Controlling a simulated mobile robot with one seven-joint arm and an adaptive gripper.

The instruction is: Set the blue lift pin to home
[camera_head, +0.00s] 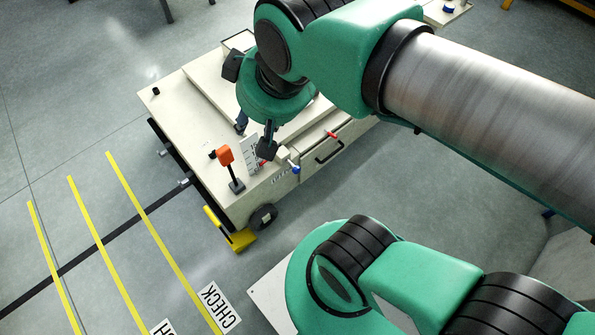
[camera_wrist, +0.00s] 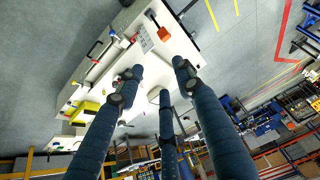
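The blue lift pin (camera_head: 294,168) sticks out at the near corner of the white carrier (camera_head: 170,110), beside a black drawer-type handle. A small blue spot that looks like it shows in the wrist view (camera_wrist: 113,34). Its exact setting is too small to tell. My gripper (camera_head: 255,138) is above the carrier top, behind and left of the pin, apart from it. In the wrist view my gripper (camera_wrist: 160,80) has its dark fingers spread with nothing between them. A marked white plate (camera_head: 250,155) stands partly behind a finger; it also shows in the wrist view (camera_wrist: 145,38).
An orange-topped lever (camera_head: 225,155) stands left of my gripper. A red pin (camera_head: 331,134) sits right of the blue pin, near the black handle (camera_head: 329,152). A yellow bumper (camera_head: 230,232) is low on the carrier.

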